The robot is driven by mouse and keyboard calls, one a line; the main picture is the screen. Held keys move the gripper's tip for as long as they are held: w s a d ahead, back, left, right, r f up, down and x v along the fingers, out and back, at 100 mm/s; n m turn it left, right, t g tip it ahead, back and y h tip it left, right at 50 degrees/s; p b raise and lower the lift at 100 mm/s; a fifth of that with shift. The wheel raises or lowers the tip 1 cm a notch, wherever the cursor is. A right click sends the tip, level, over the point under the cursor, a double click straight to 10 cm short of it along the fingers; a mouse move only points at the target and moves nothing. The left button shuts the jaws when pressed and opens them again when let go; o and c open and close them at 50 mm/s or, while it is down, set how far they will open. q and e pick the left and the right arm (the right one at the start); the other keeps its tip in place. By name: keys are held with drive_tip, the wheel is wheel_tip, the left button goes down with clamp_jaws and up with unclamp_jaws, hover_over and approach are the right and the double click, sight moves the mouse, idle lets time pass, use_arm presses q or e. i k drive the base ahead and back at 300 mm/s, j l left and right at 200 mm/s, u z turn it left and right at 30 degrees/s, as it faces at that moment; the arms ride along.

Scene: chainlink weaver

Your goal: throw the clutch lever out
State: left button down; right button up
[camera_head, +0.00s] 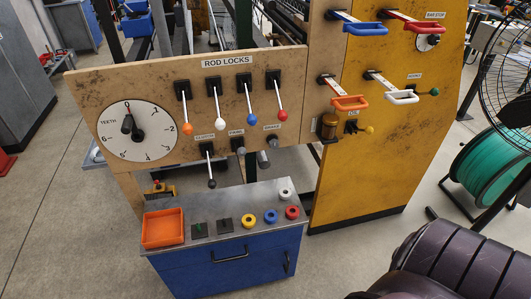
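The clutch lever (210,168) is on the wooden panel (95,90), below the small label that appears to read CLUTCH. It has a dark mount, a thin pale shaft and a dark ball knob, and it hangs downward with the knob low, near the back edge of the cabinet top. Neither of my grippers is in view.
Rod-lock levers with orange, white, blue and red knobs (251,117) stick out above. A TEETH dial (138,130) is at left. A blue cabinet (230,262) with an orange tray (163,228) stands below. A yellow panel (370,170) with coloured handles is at right, beside a dark padded seat (450,260).

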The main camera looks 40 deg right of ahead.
sight(211, 184)
drive_tip(key=z, duration=0.7)
drive_tip(key=j, duration=0.2)
drive_tip(key=i+z, duration=0.05)
